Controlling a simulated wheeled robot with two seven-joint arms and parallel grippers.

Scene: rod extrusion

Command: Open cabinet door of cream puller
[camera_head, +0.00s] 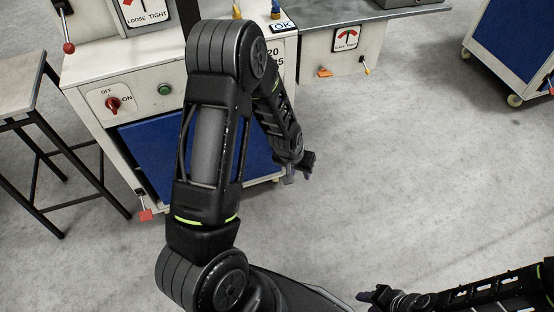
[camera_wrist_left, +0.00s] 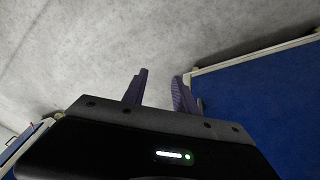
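The cream puller (camera_head: 86,84) is a cream cabinet at the left of the head view, with a blue door panel (camera_head: 150,160) on its lower front. My left arm hides the middle of the panel. My left gripper (camera_head: 299,173) is just off the panel's right edge. In the left wrist view its two purple fingers (camera_wrist_left: 159,92) stand apart with nothing between them. The blue panel (camera_wrist_left: 265,95) and its cream edge lie right of them; the right finger overlaps the edge, and contact cannot be told. My right gripper (camera_head: 376,296) is low in the head view, away from the cabinet, its opening unclear.
A red switch (camera_head: 112,104) and green button (camera_head: 165,89) sit above the panel. A stool (camera_head: 30,110) stands at the left. A grey-topped bench (camera_head: 345,14) is behind, and a wheeled blue-sided cart (camera_head: 510,45) at the upper right. The floor at centre right is clear.

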